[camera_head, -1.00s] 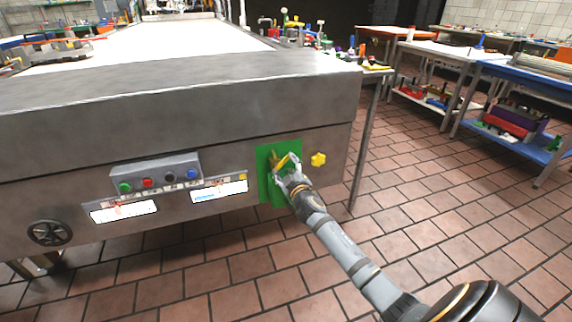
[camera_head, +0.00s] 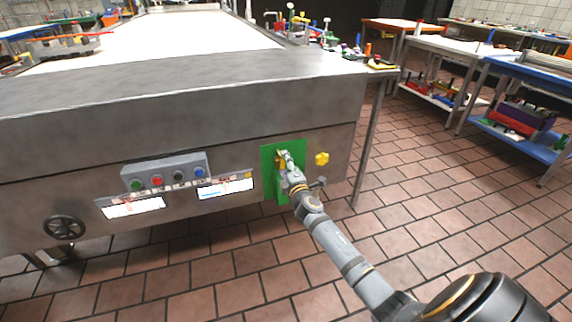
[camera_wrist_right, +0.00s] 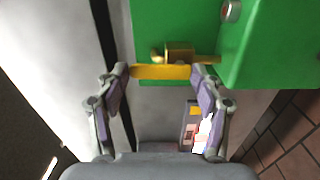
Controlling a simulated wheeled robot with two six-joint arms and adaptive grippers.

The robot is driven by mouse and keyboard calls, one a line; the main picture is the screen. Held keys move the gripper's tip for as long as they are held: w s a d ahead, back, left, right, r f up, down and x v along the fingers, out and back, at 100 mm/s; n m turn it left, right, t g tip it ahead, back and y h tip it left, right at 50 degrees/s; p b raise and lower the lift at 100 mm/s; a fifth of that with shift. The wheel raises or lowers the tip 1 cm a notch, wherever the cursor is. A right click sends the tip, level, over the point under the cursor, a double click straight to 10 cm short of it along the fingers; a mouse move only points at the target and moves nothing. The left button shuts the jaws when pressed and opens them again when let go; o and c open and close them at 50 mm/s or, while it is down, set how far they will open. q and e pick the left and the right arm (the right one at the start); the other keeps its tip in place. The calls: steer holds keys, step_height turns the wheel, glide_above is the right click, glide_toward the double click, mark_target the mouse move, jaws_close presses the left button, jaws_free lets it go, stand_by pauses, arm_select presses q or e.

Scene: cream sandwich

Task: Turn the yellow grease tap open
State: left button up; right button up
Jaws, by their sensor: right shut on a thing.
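The yellow grease tap (camera_head: 280,160) is mounted on a green plate (camera_head: 268,162) on the machine's steel front. In the right wrist view its yellow handle (camera_wrist_right: 160,72) lies level across the picture in front of a brass-coloured body (camera_wrist_right: 179,54). My right gripper (camera_head: 284,162) is at the tap, and it also shows in the right wrist view (camera_wrist_right: 162,74). Its two fingers are on the two ends of the handle, shut on it. In the head view the fingers partly hide the tap. My left gripper is not in view.
A yellow star-shaped knob (camera_head: 321,158) is just right of the green plate. A button box (camera_head: 166,172), two small screens and a black handwheel (camera_head: 64,228) are further left on the machine front. The tiled floor to the right is clear up to the workbenches.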

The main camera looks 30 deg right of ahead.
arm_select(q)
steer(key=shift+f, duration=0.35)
arm_select(e)
steer(key=o, duration=1.2)
steer(key=shift+a, duration=0.1)
steer(key=shift+c, duration=0.2)
steer(key=v, duration=1.2)
steer(key=shift+f, duration=0.1)
